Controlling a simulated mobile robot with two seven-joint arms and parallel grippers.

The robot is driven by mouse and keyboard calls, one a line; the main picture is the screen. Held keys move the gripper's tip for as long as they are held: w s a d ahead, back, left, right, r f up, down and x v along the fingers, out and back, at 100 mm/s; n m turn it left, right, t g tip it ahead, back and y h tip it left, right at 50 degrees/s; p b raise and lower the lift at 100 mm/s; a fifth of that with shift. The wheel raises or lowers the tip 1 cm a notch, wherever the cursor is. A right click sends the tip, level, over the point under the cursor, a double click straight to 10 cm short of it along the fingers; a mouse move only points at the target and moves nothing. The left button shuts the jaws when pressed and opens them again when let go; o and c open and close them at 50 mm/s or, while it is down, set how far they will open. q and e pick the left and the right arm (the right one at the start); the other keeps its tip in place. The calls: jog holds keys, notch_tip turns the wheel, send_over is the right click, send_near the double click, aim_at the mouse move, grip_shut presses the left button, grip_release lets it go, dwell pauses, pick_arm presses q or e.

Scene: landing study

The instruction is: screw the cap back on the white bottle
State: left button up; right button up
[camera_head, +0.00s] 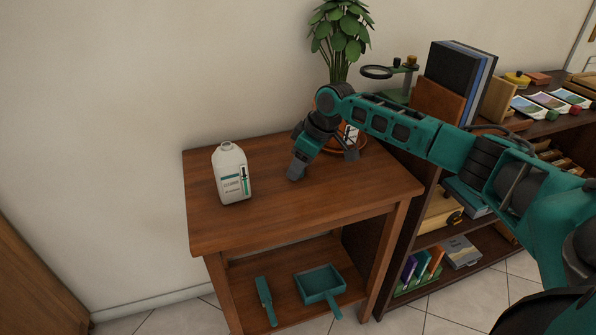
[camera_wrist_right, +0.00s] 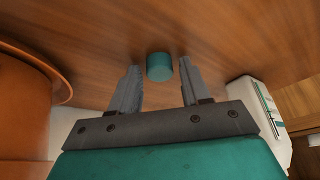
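The white bottle (camera_head: 231,174) stands upright on the left part of the wooden table, with a printed label and no cap on its white neck. It also shows at the right of the right wrist view (camera_wrist_right: 262,108). A small teal cap (camera_wrist_right: 159,66) is on the tabletop in the right wrist view, at the tips of my right gripper's fingers with gaps on both sides. I cannot make out the cap in the head view. My right gripper (camera_head: 323,167) is open, low over the table right of the bottle. My left gripper is out of view.
A potted plant (camera_head: 342,35) stands behind my right gripper; its orange pot (camera_wrist_right: 28,105) fills the left of the wrist view. The wooden table (camera_head: 270,222) is clear in front. A teal dustpan (camera_head: 320,283) and brush lie on its lower shelf. A crowded shelf stands to the right.

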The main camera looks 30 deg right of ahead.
grip_shut()
notch_tip(320, 180, up, 20)
jog(key=p, duration=0.5)
dwell(0.4)
